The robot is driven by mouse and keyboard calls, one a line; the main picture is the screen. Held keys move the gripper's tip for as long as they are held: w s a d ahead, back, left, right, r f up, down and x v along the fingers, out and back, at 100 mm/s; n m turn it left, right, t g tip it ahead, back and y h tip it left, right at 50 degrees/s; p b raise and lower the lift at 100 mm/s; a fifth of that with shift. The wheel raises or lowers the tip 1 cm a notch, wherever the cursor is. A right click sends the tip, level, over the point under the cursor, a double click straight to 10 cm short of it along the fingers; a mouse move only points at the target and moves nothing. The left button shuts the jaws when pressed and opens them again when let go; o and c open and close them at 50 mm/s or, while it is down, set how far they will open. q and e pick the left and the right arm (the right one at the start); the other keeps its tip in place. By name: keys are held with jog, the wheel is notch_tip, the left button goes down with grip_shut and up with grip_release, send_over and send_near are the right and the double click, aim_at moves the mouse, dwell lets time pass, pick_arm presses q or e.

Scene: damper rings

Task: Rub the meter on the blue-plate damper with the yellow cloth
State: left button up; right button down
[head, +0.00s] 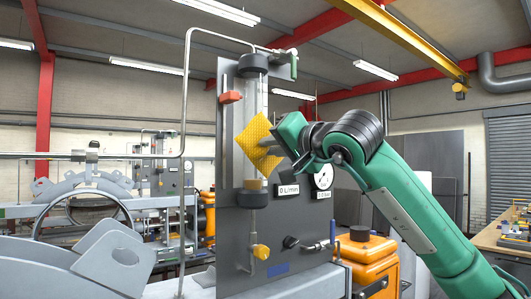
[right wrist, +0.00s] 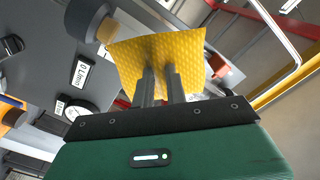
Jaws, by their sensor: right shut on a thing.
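The yellow cloth (head: 252,140) is pinched in my right gripper (head: 270,147), whose two fingers (right wrist: 158,75) press into the cloth (right wrist: 190,48) in the right wrist view. The dark grey damper panel (head: 233,235) carries a small blue plate (head: 277,268) at its lower edge. An upright clear tube meter (head: 250,100) with dark end fittings is mounted on the panel. The cloth overlaps the tube's lower half and hides part of it; I cannot tell whether they touch. A "0 L/min" label (head: 287,189) and a round dial (head: 323,177) sit to the right.
A red tag (head: 231,97) sticks out beside the tube, and a yellow-knobbed valve (head: 260,251) is below it. A bent metal pipe (head: 186,90) rises left of the panel. An orange unit (head: 368,248) stands at lower right. Another similar panel (head: 165,172) is farther back.

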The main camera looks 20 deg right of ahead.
jog(key=shift+v, duration=0.85)
jog(key=b+v, duration=0.1)
jog(key=v, duration=0.2)
jog(key=shift+w, duration=0.1)
